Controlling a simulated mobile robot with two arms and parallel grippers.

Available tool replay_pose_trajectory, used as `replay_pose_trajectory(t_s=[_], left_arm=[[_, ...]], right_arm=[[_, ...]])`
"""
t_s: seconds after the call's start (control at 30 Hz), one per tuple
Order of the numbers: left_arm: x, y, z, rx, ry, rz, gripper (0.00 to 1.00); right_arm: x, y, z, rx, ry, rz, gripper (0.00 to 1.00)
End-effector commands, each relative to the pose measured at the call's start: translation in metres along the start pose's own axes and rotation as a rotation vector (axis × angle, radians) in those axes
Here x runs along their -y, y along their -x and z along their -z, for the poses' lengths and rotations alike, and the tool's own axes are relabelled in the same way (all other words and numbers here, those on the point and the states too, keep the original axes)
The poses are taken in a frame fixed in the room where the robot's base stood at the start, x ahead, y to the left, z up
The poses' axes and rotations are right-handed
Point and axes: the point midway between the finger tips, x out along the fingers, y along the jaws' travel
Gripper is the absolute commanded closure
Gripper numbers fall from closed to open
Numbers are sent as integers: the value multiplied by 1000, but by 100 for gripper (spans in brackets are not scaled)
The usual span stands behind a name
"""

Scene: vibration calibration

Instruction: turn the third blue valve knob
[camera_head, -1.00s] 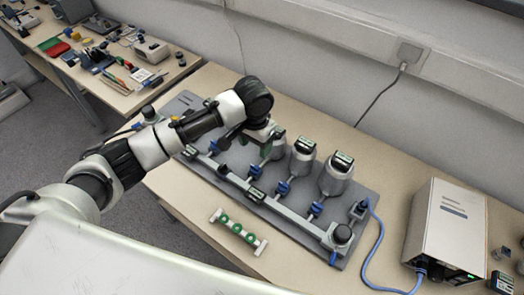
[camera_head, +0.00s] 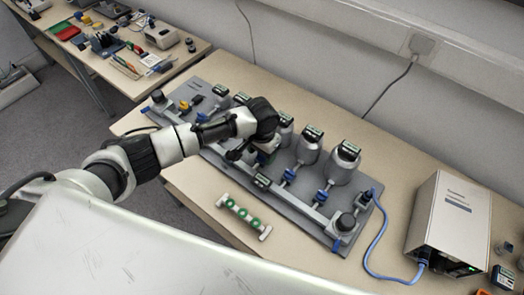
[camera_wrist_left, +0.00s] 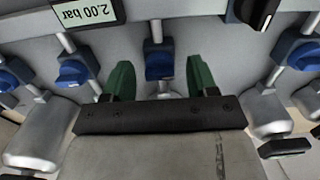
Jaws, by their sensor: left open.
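A row of blue valve knobs is set along a grey board. In the head view, two blue knobs show right of my left gripper (camera_head: 264,156), one nearer (camera_head: 288,175) and one farther right (camera_head: 322,197). In the left wrist view, my left gripper (camera_wrist_left: 160,78) is open, its two green fingers on either side of a blue knob (camera_wrist_left: 160,60). Contact cannot be told. More blue knobs show left (camera_wrist_left: 72,72) and right (camera_wrist_left: 302,54). The gripper and arm hide part of the row in the head view, so I cannot count which knob is third. My right gripper is not in view.
Grey metal tanks (camera_head: 343,165) stand behind the knobs. A bar with green discs (camera_head: 243,215) lies in front of the board (camera_head: 222,172). A white box (camera_head: 445,220) with a blue cable (camera_head: 372,250) stands at right.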

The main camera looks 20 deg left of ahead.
Motion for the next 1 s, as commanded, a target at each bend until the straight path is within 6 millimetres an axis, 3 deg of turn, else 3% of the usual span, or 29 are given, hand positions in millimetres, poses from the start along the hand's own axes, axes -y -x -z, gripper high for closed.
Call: replay_pose_trajectory(t_s=[0.13,0.4,0.47,0.77,1.0], left_arm=[[0,0,0,0,0,0,43],[0,0,0,0,0,0,85],[0,0,0,0,0,0,91],[0,2,0,1,-42,-1,91],[0,3,0,2,-183,0,91]], right_arm=[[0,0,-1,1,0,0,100],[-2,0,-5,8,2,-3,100],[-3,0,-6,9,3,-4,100],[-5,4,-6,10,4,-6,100],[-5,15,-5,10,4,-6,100]])
